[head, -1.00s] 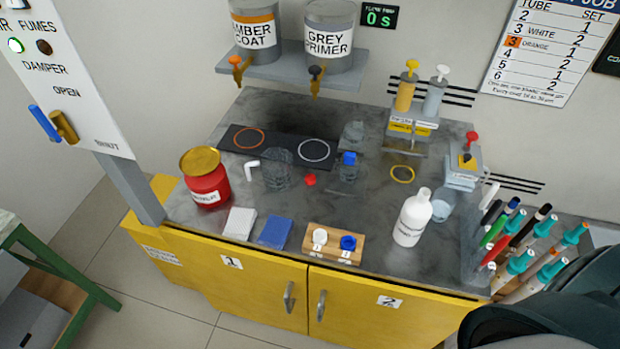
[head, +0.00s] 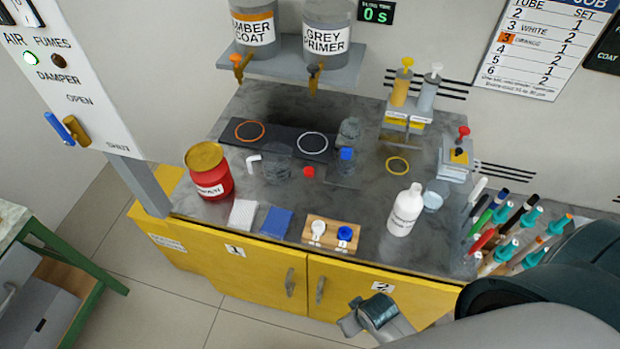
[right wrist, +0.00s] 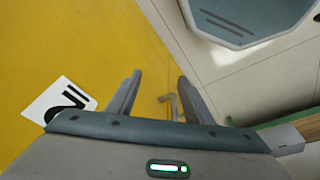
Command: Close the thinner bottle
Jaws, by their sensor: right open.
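A white bottle (head: 402,214) with a narrow neck stands upright at the bench's front right; I take it as the thinner bottle, but its label is too small to read. I cannot tell whether its mouth is covered. A white cap (head: 318,229) and a blue cap (head: 345,234) sit on a small wooden block (head: 331,245) at the front edge. A red cap-like piece (head: 308,171) lies mid-bench. My right gripper (head: 356,316) is low in front of the yellow cabinet, away from the bottle. In the right wrist view its fingers (right wrist: 158,82) are apart and empty.
A red can (head: 208,181), a white pad (head: 243,214) and a blue pad (head: 276,222) are on the left front. Glass vessels (head: 278,163) stand mid-bench. A clear cup (head: 435,196) stands beside the bottle, and a marker rack is to the right. Cabinet handles (head: 320,290) protrude.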

